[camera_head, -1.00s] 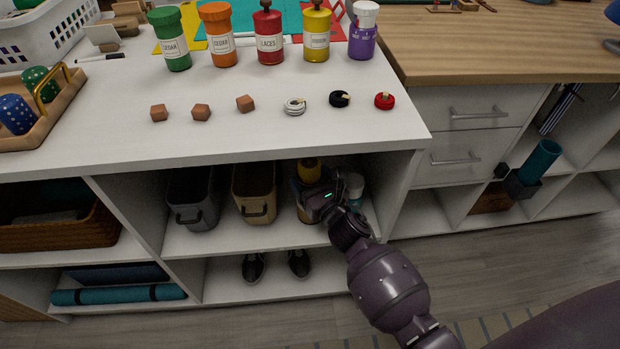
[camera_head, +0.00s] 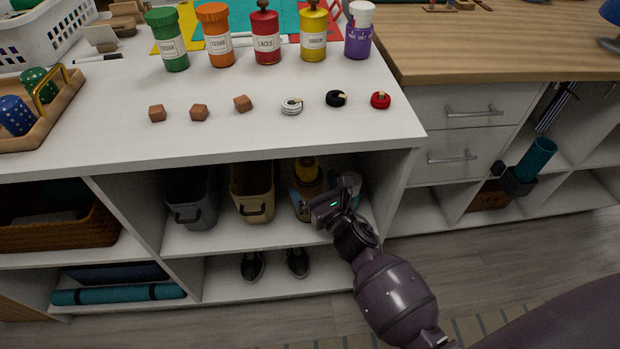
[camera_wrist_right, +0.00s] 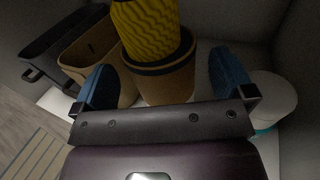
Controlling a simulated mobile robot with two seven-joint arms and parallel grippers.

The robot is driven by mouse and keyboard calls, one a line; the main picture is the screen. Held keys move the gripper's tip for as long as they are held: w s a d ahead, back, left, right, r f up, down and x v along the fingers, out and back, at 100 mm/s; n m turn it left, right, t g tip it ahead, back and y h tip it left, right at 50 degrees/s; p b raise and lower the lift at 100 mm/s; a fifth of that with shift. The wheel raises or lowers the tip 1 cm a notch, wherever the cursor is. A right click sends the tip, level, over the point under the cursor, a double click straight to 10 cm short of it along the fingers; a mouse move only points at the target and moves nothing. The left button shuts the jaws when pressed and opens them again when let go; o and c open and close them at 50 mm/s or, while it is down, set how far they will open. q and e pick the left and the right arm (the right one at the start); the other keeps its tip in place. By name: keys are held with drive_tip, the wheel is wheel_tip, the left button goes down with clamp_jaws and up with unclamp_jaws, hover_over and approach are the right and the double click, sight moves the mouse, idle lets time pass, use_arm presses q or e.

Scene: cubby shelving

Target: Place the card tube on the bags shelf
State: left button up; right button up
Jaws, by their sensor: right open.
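A brown card-like tube with a dark rim (camera_wrist_right: 165,84) stands on the middle shelf, beneath or around a ribbed yellow thing (camera_wrist_right: 150,30); I cannot tell which. In the head view the tube (camera_head: 305,208) is partly hidden by my right gripper (camera_head: 322,205). In the wrist view my right gripper (camera_wrist_right: 164,85) is open. Its blue fingertips are apart on either side of the tube, with a gap at the right. A grey bag-like bin (camera_head: 192,200) and a tan one (camera_head: 252,195) stand left of the tube on this shelf (camera_head: 225,240). My left gripper is out of view.
A white, teal-based container (camera_wrist_right: 272,98) stands close right of my right gripper. Dark shoes (camera_head: 252,266) and a teal roll (camera_head: 118,295) lie on the lower shelf. The cubby's right upright (camera_head: 395,200) is beside my arm. The countertop holds several jars.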

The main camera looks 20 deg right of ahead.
drive_tip(key=s+d, duration=0.1)
drive_tip(key=s, duration=0.7)
drive_tip(key=shift+s, duration=0.35)
drive_tip(key=s+d+f+m+g, duration=0.1)
drive_tip(key=s+m+g, duration=0.1)
drive_tip(key=s+m, duration=0.7)
drive_tip(key=s+d+f+m+g+h, duration=0.1)
drive_tip(key=s+d+f+m+g, duration=0.1)
drive_tip(key=s+m, duration=0.6)
drive_tip(key=s+d+f+m+g+h, duration=0.1)
drive_tip(key=s+m+g, duration=0.3)
drive_tip(key=s+m, duration=0.5)
drive_tip(key=shift+s+d+f+m, duration=0.3)
drive_tip(key=shift+d+m, duration=0.45)
drive_tip(key=shift+m, duration=4.05)
